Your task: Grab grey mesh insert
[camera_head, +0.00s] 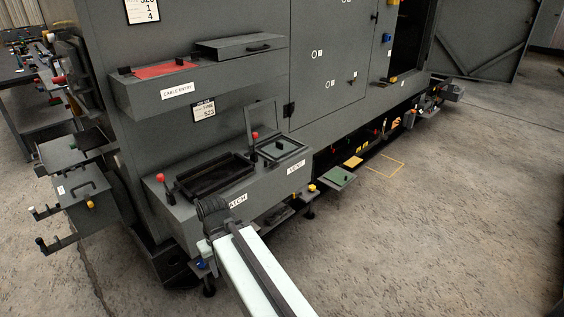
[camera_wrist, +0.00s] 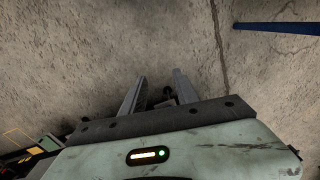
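A grey square panel with a black knob (camera_head: 281,146), which looks like the grey mesh insert, lies in the VENT opening on top of the low box. I cannot make out mesh on it for certain. An open frame (camera_head: 262,116) stands upright behind it. My arm reaches in from the bottom of the head view, its dark end (camera_head: 212,208) in front of the box's HATCH side, left of and apart from the panel. In the wrist view, my gripper (camera_wrist: 160,75) has its two fingers apart over bare floor, with nothing held. The panel does not show there.
The HATCH opening (camera_head: 215,177) has a dark rim, with red-knobbed levers nearby. A CABLE ENTRY shelf (camera_head: 195,82) juts out above. A green plate (camera_head: 338,178) sits low to the right. A side bracket (camera_head: 80,195) stands left. The floor at right (camera_head: 450,220) is clear.

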